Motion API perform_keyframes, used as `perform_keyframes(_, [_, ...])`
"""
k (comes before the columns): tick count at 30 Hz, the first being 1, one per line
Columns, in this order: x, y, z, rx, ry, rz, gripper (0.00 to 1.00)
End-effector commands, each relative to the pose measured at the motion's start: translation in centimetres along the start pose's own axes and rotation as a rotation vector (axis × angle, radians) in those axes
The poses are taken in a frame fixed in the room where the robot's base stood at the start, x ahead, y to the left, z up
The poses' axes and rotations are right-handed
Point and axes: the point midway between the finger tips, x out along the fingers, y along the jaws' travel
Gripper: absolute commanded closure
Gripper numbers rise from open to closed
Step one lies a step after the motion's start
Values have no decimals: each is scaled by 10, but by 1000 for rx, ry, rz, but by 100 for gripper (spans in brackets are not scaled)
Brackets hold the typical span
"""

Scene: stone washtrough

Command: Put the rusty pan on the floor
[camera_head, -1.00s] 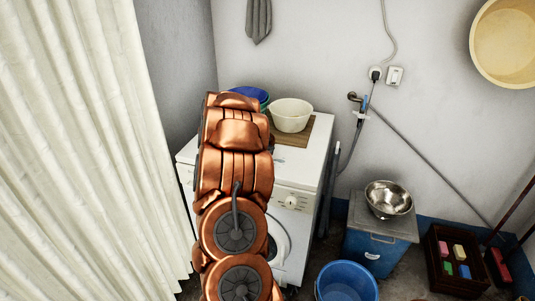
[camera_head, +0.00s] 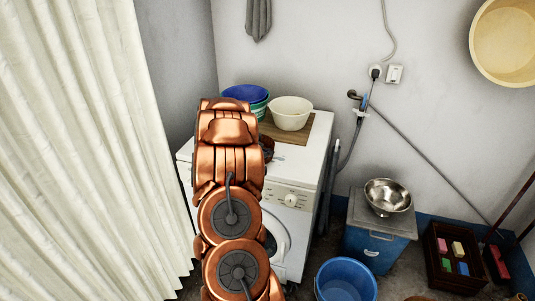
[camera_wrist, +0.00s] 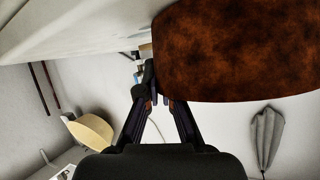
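The rusty pan (camera_wrist: 235,50) is a large, mottled brown-red shape close to the wrist camera, filling the upper right of the wrist view. My gripper (camera_wrist: 159,98) has its two dark fingers drawn together at the pan's lower left edge. It appears shut on the pan, though the exact grip is partly hidden. In the head view my copper-coloured arm reaches over the white washing machine (camera_head: 312,185) and hides the gripper and most of the pan. A small dark brown piece shows just right of the arm; I cannot tell which part it is.
On the machine stand a cream bowl (camera_head: 291,116) on a wooden board (camera_head: 318,128) and blue basins (camera_head: 247,93). On the floor at right are a blue bucket (camera_head: 346,291), a blue box (camera_head: 372,250) with a metal bowl (camera_head: 386,190), and a dark crate (camera_head: 435,262). A curtain (camera_head: 85,150) hangs left.

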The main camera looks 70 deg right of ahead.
Motion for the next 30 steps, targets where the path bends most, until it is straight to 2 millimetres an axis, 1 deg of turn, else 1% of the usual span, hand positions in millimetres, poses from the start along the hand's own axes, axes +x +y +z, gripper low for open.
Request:
perform_keyframes(1, [0,0,0,0,1,0,93])
perform_keyframes(8, [0,0,0,0,0,0,69])
perform_keyframes(17, [0,0,-1,0,0,0,69])
perform_keyframes(20, [-4,0,0,0,0,0,69])
perform_keyframes(23, [-11,0,0,-1,-1,-1,69])
perform_keyframes(30, [-41,-2,-1,1,1,-3,69])
